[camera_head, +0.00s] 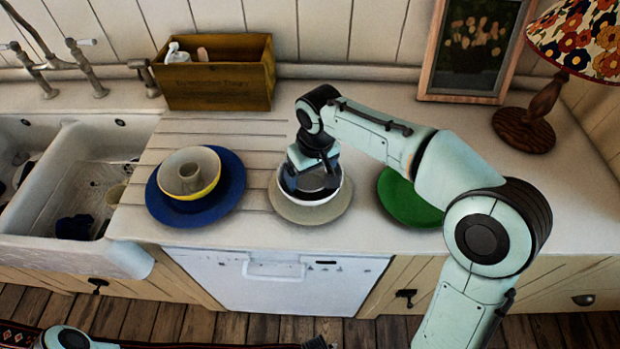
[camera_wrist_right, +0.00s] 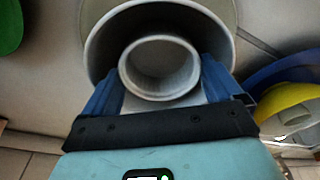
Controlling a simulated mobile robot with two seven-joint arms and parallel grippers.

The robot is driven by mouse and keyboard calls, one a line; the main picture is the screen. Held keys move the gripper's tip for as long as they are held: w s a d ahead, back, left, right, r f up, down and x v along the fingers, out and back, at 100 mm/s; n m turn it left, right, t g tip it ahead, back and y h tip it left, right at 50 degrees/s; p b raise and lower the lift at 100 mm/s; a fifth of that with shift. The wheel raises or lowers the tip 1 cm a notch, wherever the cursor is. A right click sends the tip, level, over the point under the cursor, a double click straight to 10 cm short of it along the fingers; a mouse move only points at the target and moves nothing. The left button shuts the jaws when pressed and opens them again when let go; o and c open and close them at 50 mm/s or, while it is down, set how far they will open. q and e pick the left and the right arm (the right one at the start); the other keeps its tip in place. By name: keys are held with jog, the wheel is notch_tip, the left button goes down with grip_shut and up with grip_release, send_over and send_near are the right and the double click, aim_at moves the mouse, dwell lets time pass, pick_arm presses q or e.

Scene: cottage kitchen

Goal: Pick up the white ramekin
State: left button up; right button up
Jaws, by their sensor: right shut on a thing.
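The white ramekin (camera_wrist_right: 160,66) is round and pale, seen from above in the right wrist view. My right gripper (camera_head: 312,188) has its blue fingers on either side of the ramekin and is shut on it. The ramekin shows inside the outline of a larger bowl (camera_wrist_right: 101,42); I cannot tell whether it touches the bowl's bottom. In the head view the gripper hides the ramekin. That view shows the bowl's white rim (camera_head: 340,190) on a pale plate (camera_head: 325,215).
To the left, a blue plate (camera_head: 232,185) holds a yellow bowl (camera_head: 208,188) with a small pale cup (camera_head: 190,178) inside. A green plate (camera_head: 405,205) lies right, partly behind my arm. A wooden box (camera_head: 220,88), picture frame (camera_head: 470,55) and lamp (camera_head: 530,125) stand behind. The sink (camera_head: 85,180) is left.

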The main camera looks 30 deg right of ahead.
jog(key=shift+r, duration=0.1)
notch_tip(320, 180, up, 20)
jog(key=p, duration=0.5)
pick_arm(q)
jog(key=w+r+p, duration=0.1)
jog(key=w+r, duration=0.3)
jog(key=r, duration=0.3)
pick_arm(e)
jog(key=m+b, duration=0.3)
jog(key=m, duration=0.4)
send_over(417, 195)
notch_tip(417, 195, down, 16)
pick_arm(q)
jog(key=shift+s+f+b, duration=0.15)
jog(key=shift+s+f, duration=0.6)
jog(key=shift+f, duration=0.35)
jog(key=shift+s+f+b, duration=0.15)
jog(key=shift+s+f, duration=0.55)
jog(key=shift+f, duration=0.35)
pick_arm(e)
jog(key=shift+h, duration=0.5)
jog(key=shift+f, duration=2.55)
